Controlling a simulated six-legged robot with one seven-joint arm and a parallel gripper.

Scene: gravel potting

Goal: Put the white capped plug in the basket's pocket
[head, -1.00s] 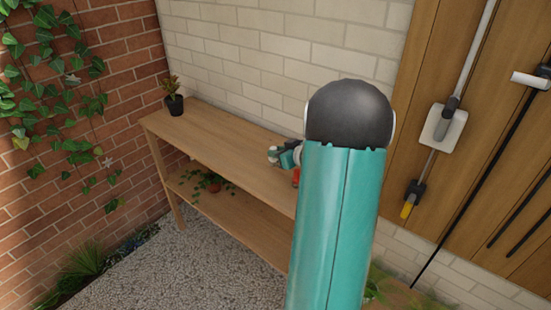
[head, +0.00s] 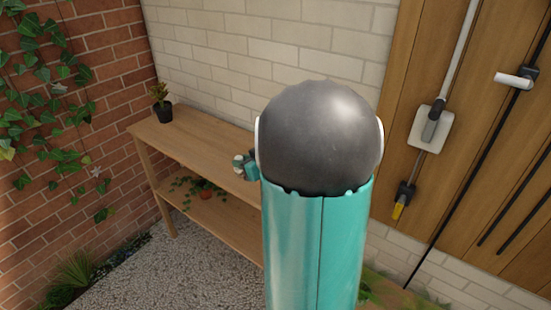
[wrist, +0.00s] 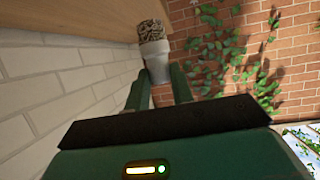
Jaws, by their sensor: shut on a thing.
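In the wrist view, my gripper (wrist: 160,84) has its two green fingers closed around the white capped plug (wrist: 154,60). The plug's pale body sits between the fingertips, and a brown speckled end points away from me. In the head view, a small part of my gripper (head: 246,168) shows left of my large arm link, in front of the shelf bench. A pale bit at its left edge may be the plug, but it is too small to tell. I cannot make out the basket or its pocket in either view.
A wooden bench (head: 190,143) with a lower shelf stands along the pale brick wall. A dark potted plant (head: 163,108) is on its left end, and a trailing plant (head: 203,188) on the shelf below. Gravel (head: 190,260) lies in front. Tools hang on wooden boards at right.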

